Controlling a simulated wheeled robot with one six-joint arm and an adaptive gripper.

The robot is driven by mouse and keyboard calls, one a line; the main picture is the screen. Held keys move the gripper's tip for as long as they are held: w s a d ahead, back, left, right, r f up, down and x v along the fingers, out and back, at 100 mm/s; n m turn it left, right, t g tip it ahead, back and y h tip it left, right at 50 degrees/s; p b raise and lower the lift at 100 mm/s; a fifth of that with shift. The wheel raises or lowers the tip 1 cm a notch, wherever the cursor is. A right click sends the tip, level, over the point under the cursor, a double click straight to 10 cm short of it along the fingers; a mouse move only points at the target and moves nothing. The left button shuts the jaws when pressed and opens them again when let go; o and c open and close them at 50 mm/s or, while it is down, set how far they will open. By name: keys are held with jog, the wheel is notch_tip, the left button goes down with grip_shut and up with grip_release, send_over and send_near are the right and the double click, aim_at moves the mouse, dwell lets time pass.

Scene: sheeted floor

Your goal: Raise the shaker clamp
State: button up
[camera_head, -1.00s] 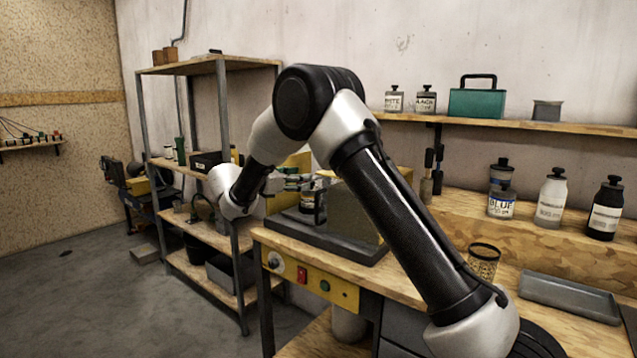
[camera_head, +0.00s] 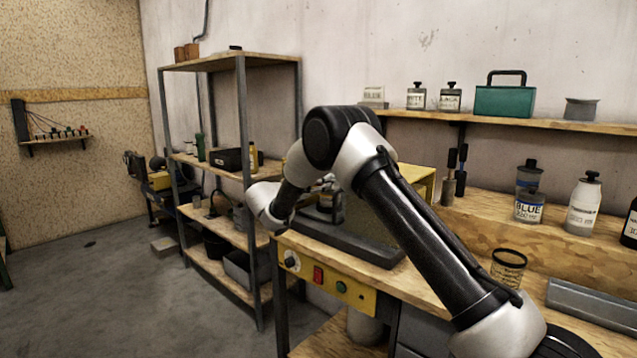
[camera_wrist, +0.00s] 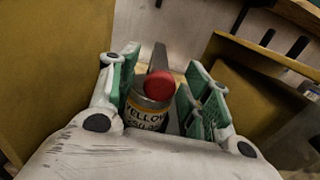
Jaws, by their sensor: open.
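The shaker (camera_head: 345,243) is a dark grey base with a yellow housing, standing on the wooden bench. In the wrist view the clamp's round red knob (camera_wrist: 159,86) sits at the end of a grey bar, above a can labelled YELLOW (camera_wrist: 147,117). My gripper (camera_wrist: 161,75) is open, with its green-padded fingers on either side of the knob. I see gaps between the pads and the knob. In the head view my gripper (camera_head: 326,184) is beside the shaker's housing, and my arm hides much of the clamp.
A yellow control panel (camera_head: 330,284) with a red switch is on the bench front. A mesh cup (camera_head: 508,268) and a grey tray (camera_head: 592,303) are to the right. A metal shelf rack (camera_head: 245,180) stands left of the bench. The floor at left is mostly clear.

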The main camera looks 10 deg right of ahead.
grip_shut()
jog(key=shift+r, duration=0.1)
